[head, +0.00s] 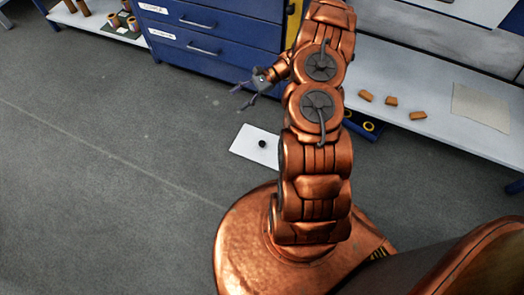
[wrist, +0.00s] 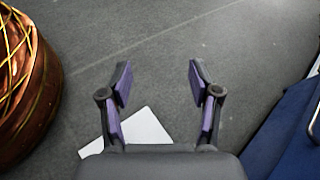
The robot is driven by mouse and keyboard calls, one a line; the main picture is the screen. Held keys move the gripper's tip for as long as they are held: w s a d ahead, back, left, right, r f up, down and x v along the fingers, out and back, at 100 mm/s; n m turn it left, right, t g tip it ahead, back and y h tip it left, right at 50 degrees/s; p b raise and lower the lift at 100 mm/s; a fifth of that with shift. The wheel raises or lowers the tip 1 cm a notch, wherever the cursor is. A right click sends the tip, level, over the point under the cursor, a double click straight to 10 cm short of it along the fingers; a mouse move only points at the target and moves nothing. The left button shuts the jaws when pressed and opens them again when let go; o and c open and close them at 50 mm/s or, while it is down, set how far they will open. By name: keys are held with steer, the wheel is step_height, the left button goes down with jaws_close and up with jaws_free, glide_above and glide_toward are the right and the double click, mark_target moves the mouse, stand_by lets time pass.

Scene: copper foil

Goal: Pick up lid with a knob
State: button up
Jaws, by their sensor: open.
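The lid (head: 248,149) is a flat white rectangular plate lying on the grey floor. My arm hides part of the lid's right side there. My gripper (head: 244,95) is open and empty, above the floor and up from the lid in the picture. Its two fingers also show spread apart in the wrist view (wrist: 160,80).
A blue drawer cabinet (head: 215,45) with metal handles stands behind my gripper. A light shelf (head: 440,113) at right holds several small orange-brown blocks (head: 391,101) and a beige sheet (head: 481,107). Floor at left is clear.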

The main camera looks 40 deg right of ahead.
steer(key=s+d+f+m+t+b, duration=0.1)
steer(key=d+f+m+b, duration=0.15)
steer(key=f, duration=0.55)
steer(key=s+d+f+m+t+b, duration=0.15)
steer(key=d+f, duration=0.25)
steer(key=f, duration=0.4)
steer(key=m+t+h+b, duration=0.2)
steer(key=m+t+b, duration=0.15)
steer(key=b, duration=0.25)
glide_toward(262, 143)
steer(key=shift+w+a+f+m+g, duration=0.3)
steer(key=shift+w+a+f, duration=0.25)
steer(key=shift+w+a, duration=0.3)
steer(key=shift+a+f, duration=0.1)
steer(key=shift+f, duration=0.15)
steer(key=shift+b+x, duration=0.45)
steer(key=shift+x, duration=0.65)
steer(key=shift+w+a+f+b, duration=0.2)
steer(key=shift+w+a+b, duration=0.1)
steer(key=shift+b, duration=0.05)
steer(key=b+x, duration=0.2)
steer(key=x, duration=0.2)
steer(key=shift+w+r, duration=0.1)
steer(key=shift+w, duration=0.05)
jaws_close()
